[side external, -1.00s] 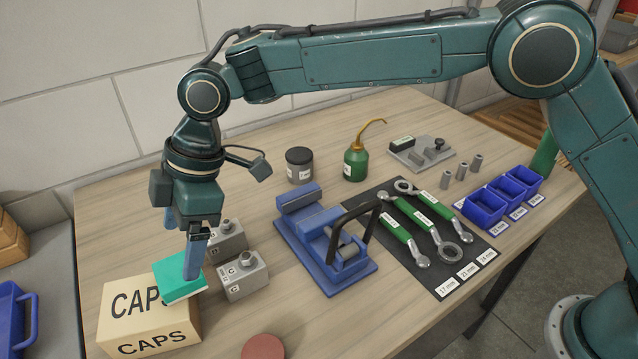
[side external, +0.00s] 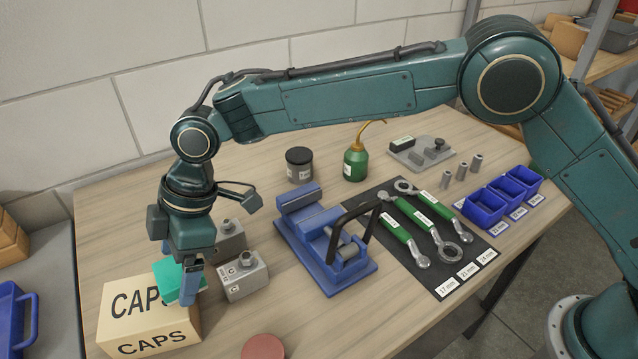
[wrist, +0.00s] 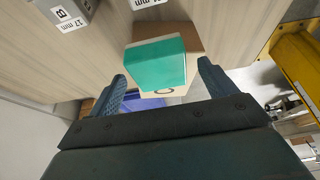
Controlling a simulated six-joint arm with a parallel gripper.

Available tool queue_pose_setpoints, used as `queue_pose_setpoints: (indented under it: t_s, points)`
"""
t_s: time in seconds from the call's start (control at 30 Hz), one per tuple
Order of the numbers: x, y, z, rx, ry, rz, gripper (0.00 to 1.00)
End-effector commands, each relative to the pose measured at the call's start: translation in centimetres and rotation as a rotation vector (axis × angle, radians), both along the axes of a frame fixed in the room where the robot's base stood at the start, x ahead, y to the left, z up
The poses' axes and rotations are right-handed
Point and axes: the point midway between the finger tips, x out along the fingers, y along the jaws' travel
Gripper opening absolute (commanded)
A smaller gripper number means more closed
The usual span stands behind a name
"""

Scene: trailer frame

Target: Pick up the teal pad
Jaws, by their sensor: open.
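The teal pad (side external: 178,281) sits on top of the CAPS box (side external: 150,312) at the near left of the bench. My gripper (side external: 183,287) is low over the box, with one blue finger in front of the pad and the other mostly hidden. In the wrist view my gripper (wrist: 162,75) is open, with its fingers apart on the left and right of the pad. I cannot tell whether either finger touches it.
Two grey blocks (side external: 244,276) stand just right of the pad, close to my gripper. A blue vise-like fixture (side external: 322,250) is further right, beside a dark mat with green wrenches (side external: 420,222). A reddish disc (side external: 263,347) lies at the near edge.

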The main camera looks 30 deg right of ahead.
Motion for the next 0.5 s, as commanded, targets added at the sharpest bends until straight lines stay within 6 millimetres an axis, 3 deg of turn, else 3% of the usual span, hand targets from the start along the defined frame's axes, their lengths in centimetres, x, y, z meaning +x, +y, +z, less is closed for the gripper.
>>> queue_pose_setpoints:
  t_s: [0.1,0.37,0.4,0.5]
  points:
    - [0.00,-0.01,0.02,0.000,0.000,0.000,0.84]
    - [0.00,-0.02,0.02,0.000,0.000,0.000,0.35]
    - [0.01,-0.01,0.05,0.001,0.000,0.000,0.30]
    - [0.01,-0.01,0.05,0.001,0.000,0.000,0.30]
